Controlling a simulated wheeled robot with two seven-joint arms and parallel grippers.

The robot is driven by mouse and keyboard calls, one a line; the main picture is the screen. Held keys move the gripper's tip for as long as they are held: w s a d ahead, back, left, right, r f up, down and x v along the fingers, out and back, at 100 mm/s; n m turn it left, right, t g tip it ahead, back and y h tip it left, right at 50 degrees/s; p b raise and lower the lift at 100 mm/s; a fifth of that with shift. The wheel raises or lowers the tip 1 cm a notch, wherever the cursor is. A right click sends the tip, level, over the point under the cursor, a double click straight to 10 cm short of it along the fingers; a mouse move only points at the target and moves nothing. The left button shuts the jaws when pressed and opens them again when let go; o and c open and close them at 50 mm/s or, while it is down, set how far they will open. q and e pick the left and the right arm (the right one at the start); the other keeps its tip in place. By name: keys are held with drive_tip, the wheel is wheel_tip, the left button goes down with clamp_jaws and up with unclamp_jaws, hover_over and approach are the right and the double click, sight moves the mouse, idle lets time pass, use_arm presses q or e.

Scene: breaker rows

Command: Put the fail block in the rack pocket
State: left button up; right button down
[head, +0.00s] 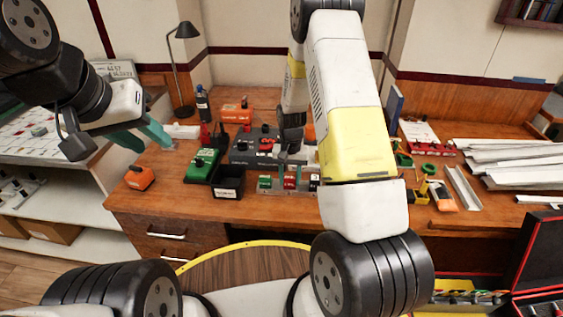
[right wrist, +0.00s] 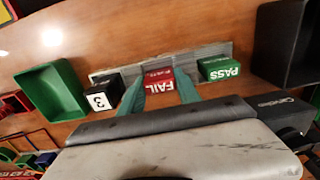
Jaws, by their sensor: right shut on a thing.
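The red fail block (right wrist: 158,80) sits between the two teal fingers of my right gripper (right wrist: 160,92), which is shut on it. In the head view my right gripper (head: 289,163) points down at the fail block (head: 289,183). The block is in line with the middle of the grey rack (right wrist: 207,52), between the green pass block (right wrist: 219,69) and the black block marked 3 (right wrist: 102,97). The rack (head: 287,193) stands near the front of the bench. I cannot tell whether the block rests fully in the pocket. My left gripper (head: 153,145) is open and empty above the bench's left end.
A black bin (head: 228,182) and a green meter (head: 204,163) stand left of the rack. A grey panel (head: 252,150) is behind it. A green tray (right wrist: 52,90) lies near the rack. White channels (head: 510,160) and tools fill the right side. An orange device (head: 140,177) sits far left.

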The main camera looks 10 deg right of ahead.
drive_tip(key=shift+f, duration=0.2)
drive_tip(key=c, duration=0.9)
unclamp_jaws()
drive_tip(key=shift+o, duration=0.2)
wheel_tip(320, 180, up, 12)
wheel_tip(320, 180, up, 8)
drive_tip(key=t, duration=0.1)
hover_over(290, 177)
drive_tip(key=s, duration=0.3)
drive_tip(key=s+a+r+n+t+y, duration=0.1)
drive_tip(key=s+r+n+t, duration=0.1)
drive_tip(key=s+r, duration=0.6)
drive_tip(key=s+a+r+n+t+y, duration=0.1)
drive_tip(key=s+r+t, duration=0.2)
drive_tip(key=s+r, duration=0.6)
drive_tip(key=s, duration=0.4)
drive_tip(key=shift+s+a+n, duration=0.15)
drive_tip(key=shift+n, duration=0.25)
